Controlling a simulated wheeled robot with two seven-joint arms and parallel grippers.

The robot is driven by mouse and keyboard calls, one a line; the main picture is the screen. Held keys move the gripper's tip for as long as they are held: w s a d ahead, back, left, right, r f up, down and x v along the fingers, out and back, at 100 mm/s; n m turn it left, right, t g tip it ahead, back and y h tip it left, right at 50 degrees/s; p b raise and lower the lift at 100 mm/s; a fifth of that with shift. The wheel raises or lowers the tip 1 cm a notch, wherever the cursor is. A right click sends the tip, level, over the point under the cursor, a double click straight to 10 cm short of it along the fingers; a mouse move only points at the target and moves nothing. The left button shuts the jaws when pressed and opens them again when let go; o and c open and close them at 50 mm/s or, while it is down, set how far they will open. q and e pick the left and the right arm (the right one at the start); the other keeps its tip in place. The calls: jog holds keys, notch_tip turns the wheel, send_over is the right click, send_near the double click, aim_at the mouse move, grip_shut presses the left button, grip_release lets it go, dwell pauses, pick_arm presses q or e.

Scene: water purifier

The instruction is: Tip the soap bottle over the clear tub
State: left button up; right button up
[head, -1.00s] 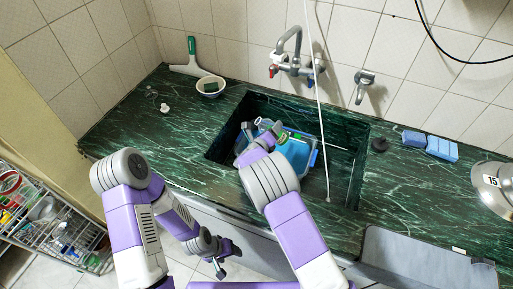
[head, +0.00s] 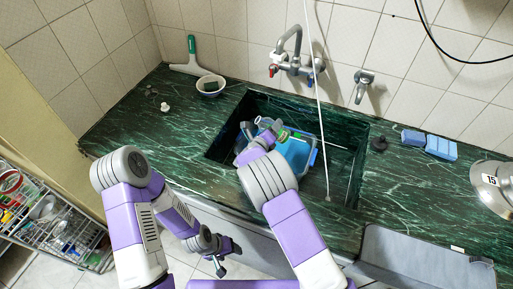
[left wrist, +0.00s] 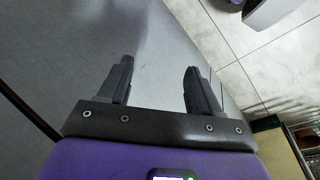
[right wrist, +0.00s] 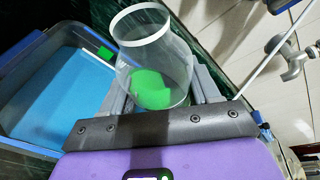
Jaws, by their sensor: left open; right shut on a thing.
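The soap bottle (right wrist: 158,65) is a clear cylinder with green liquid in its lower part. My right gripper (right wrist: 160,95) is shut on it. The clear tub (head: 314,158) has a blue rim and blue content and stands in the sink. In the right wrist view the tub (right wrist: 22,46) lies to the left of the bottle, very close to it. In the head view my right arm partly covers the tub, and the bottle is hard to make out. My left gripper (left wrist: 157,85) is open and empty; in the head view it (head: 221,268) hangs low in front of the counter.
The sink (head: 345,150) is set in a green marble counter, with a tap (head: 290,55) and a thin white hose above it. A white bowl (head: 210,86) stands left, blue sponges (head: 430,144) right. A wire rack (head: 55,225) stands on the floor.

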jog(key=shift+r, duration=0.2)
dwell(0.3)
jog(key=shift+d+f+n+h, duration=0.2)
jog(key=shift+f+n+h, duration=0.15)
jog(key=shift+n, duration=0.45)
dwell(1.7)
jog(key=shift+d+r+n+t+h, duration=0.1)
jog(key=shift+r+n+t+h, duration=0.25)
jog(key=shift+r+n, duration=0.3)
dwell(1.9)
jog(key=shift+d+r+n+t+p, duration=0.25)
jog(key=shift+r+n+p, duration=0.4)
jog(key=shift+p, duration=0.5)
dwell(1.4)
